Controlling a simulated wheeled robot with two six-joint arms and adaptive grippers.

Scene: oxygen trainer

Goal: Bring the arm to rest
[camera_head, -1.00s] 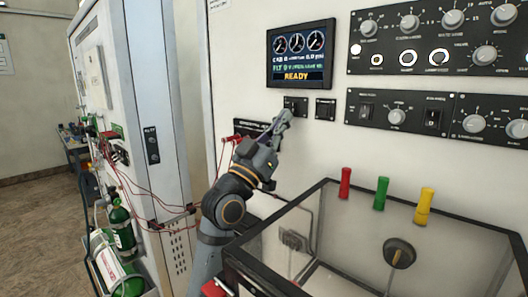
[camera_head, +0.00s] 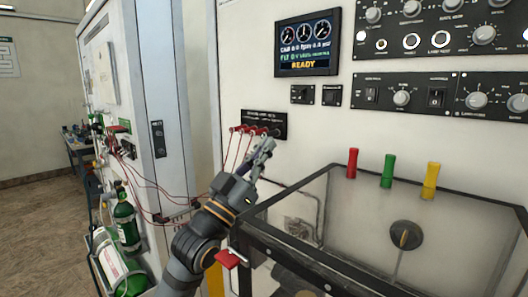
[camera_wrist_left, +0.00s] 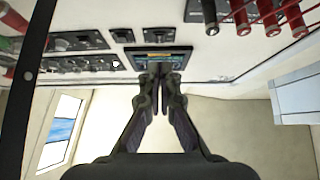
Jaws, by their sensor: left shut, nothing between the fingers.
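My left gripper (camera_head: 266,146) is shut and empty. In the head view it stands in front of the white panel wall, just below the red-plugged socket strip (camera_head: 262,125) and left of the clear-sided box (camera_head: 345,215). In the left wrist view its fingers (camera_wrist_left: 160,75) meet near the small display screen (camera_wrist_left: 165,57); I cannot tell from that view how far apart they are in depth. My right gripper is not in view.
The display (camera_head: 307,44) reads READY, with knob panels to its right. Red cables hang left of my arm.

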